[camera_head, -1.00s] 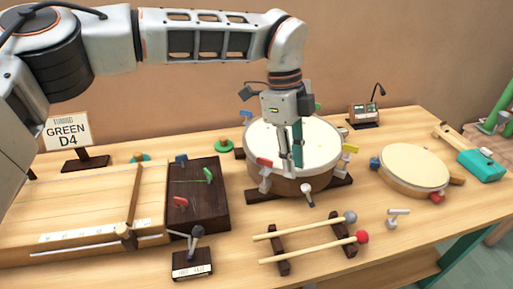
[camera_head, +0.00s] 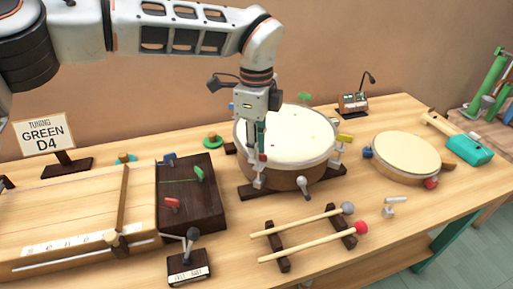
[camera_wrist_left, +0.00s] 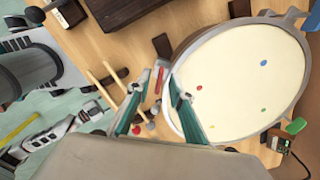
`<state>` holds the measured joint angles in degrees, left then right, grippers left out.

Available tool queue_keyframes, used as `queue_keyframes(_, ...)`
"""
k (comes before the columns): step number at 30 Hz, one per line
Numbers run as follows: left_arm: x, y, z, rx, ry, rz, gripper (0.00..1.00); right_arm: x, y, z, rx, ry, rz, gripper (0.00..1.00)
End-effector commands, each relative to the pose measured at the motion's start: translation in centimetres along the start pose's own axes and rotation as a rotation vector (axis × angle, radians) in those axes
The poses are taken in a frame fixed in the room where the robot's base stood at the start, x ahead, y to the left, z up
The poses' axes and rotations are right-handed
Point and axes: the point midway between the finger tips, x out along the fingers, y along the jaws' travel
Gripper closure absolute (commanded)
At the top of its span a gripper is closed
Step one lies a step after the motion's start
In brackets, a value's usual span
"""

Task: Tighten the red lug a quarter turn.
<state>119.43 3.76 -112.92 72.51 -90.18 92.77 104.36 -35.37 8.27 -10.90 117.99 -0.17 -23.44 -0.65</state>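The large drum (camera_head: 300,135) with a cream head stands on dark feet in the middle of the table; its head fills the right of the wrist view (camera_wrist_left: 245,80). The red lug is at the drum's front-left rim. In the head view only a bit of red (camera_head: 262,157) shows beside my fingers. In the wrist view the red lug (camera_wrist_left: 159,76) lies between the two teal fingertips, with gaps at its sides. My left gripper (camera_head: 257,160) points down there and is open around the lug; contact is not visible. My right gripper is not in view.
The drum also has a yellow lug (camera_head: 345,138) and a green lug (camera_head: 304,97). Mallets (camera_head: 310,240) lie in front. A smaller drum (camera_head: 405,155) is right.

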Motion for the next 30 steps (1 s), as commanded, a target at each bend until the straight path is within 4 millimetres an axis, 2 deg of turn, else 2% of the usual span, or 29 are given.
queue_keyframes(8,0.2,0.0,0.0,0.0,0.0,-0.001,0.79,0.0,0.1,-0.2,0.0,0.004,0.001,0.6)
queue_keyframes(11,0.2,0.0,0.0,0.0,0.0,-0.001,1.0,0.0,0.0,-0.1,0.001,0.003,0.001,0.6)
queue_keyframes(22,0.1,0.0,0.0,0.018,0.0,-0.001,1.0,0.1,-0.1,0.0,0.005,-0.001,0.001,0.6)
queue_keyframes(30,-0.2,0.0,-0.1,0.141,0.0,-0.002,1.0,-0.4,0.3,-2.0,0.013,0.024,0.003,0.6)
